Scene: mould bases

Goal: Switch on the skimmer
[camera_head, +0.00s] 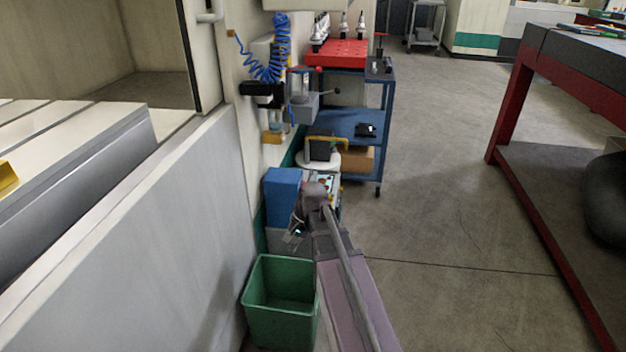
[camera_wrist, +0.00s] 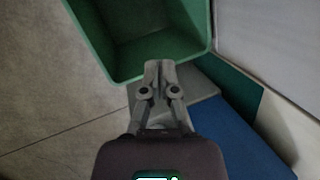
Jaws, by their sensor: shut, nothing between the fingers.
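What seems to be the skimmer is a low unit by the machine wall, with a blue box (camera_head: 283,184) and a small light panel (camera_head: 326,181) with coloured spots beside it. My arm covers part of it, and I cannot make out a switch. The blue box also shows at the lower right of the wrist view (camera_wrist: 232,138). My gripper (camera_wrist: 158,66) is shut and empty, pointing down over a grey surface at the green bin's edge. In the head view my gripper (camera_head: 293,240) is small and dark, in front of the blue box and above the bin.
A green bin (camera_head: 282,328) stands open against the machine wall, close to my gripper; its rim shows in the wrist view (camera_wrist: 140,75). A blue cart (camera_head: 345,122) with a red tool rack stands behind. A red-legged bench (camera_head: 510,110) is at right. Open floor (camera_head: 440,200) lies between.

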